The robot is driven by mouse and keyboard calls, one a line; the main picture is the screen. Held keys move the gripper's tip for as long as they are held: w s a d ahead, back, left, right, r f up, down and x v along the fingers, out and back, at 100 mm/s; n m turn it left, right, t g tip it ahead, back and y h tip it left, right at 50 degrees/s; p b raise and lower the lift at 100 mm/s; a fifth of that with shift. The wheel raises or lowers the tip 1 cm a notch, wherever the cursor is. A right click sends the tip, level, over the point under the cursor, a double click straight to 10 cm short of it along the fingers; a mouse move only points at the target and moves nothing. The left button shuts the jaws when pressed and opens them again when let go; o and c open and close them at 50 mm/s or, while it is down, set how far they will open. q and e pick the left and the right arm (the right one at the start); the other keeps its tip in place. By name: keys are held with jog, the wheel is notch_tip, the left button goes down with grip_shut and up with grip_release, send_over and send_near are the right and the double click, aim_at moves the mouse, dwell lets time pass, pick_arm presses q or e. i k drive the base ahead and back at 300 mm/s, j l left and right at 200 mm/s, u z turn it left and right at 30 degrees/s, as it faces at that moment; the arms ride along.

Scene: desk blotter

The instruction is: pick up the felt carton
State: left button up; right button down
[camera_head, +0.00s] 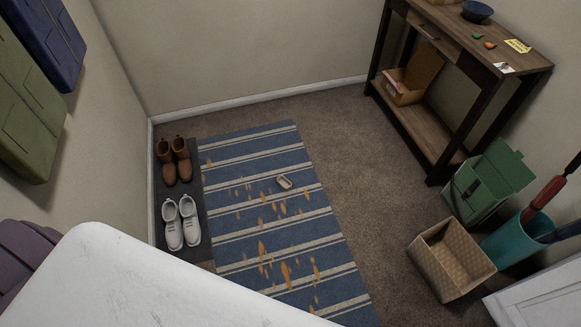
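A green box with its lid open (471,194) stands on the carpet at the right, beside the console table's front leg. It could be the felt carton, but its material is not clear at this size. A brown open carton (405,92) with something pinkish in it sits on the table's lower shelf; it looks more like cardboard. Neither of my grippers is in view.
A woven basket (449,262) and a teal bin holding umbrellas (511,243) stand close to the green box. Shoes (182,222) stand at left. Carpet between rug and table is clear.

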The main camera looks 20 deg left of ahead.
aim_at(282, 182)
jog(key=z, duration=0.1)
jog(key=i+u, duration=0.1)
jog(key=i, duration=0.55)
jog(key=i+l+u, duration=0.1)
jog(key=i, duration=0.55)
jog(key=i+u, duration=0.2)
jog(key=i, duration=0.35)
jog(key=i+l+u, duration=0.15)
jog(key=i, duration=0.4)
jog(key=i+l+u, duration=0.2)
jog(key=i, duration=0.35)
jog(key=i+l+u, duration=0.2)
jog(key=i, duration=0.3)
jog(key=i+j+u, duration=0.2)
jog(key=u, duration=0.2)
jog(key=i+u, duration=0.45)
jog(key=i+j+u, duration=0.1)
jog(key=u, duration=0.3)
jog(key=i+l+u, duration=0.15)
jog(key=i+u, duration=0.25)
jog(key=i+l+u, duration=0.15)
jog(key=u, duration=0.3)
jog(key=i+j+u, duration=0.15)
jog(key=i+u, duration=0.6)
jog(key=u, duration=0.25)
jog(key=i+l+u, duration=0.15)
jog(key=i+u, duration=0.3)
jog(key=k, duration=0.05)
